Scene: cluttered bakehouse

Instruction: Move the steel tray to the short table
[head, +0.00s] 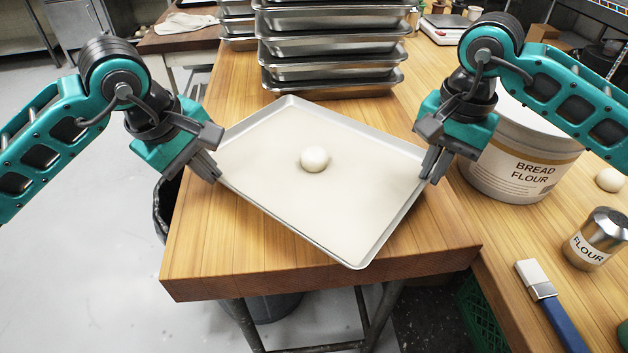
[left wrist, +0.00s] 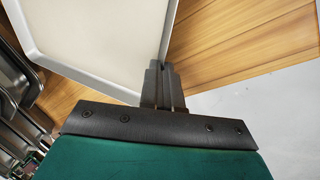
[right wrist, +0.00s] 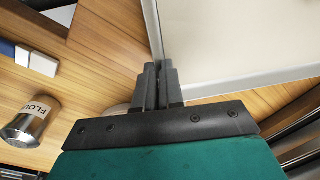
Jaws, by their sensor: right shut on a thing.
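The steel tray (head: 270,216) is a shallow pan with a pale base and a thin raised rim, set at an angle over the near end of a wooden table (head: 215,262). One round dough ball (head: 314,159) rests on it. My left gripper (head: 216,177) has its fingers closed about the rim at the left corner; the tray also shows in the left wrist view (left wrist: 95,35). My right gripper (head: 427,178) is shut on the rim at the right corner, seen in the right wrist view (right wrist: 158,68). I cannot tell whether the tray touches the wood. Which surface is the short table is unclear.
Stacked steel pans (head: 330,75) stand just behind the tray. A bread flour tub (head: 515,160) is close to my right gripper. Open floor (head: 90,200) is at left.

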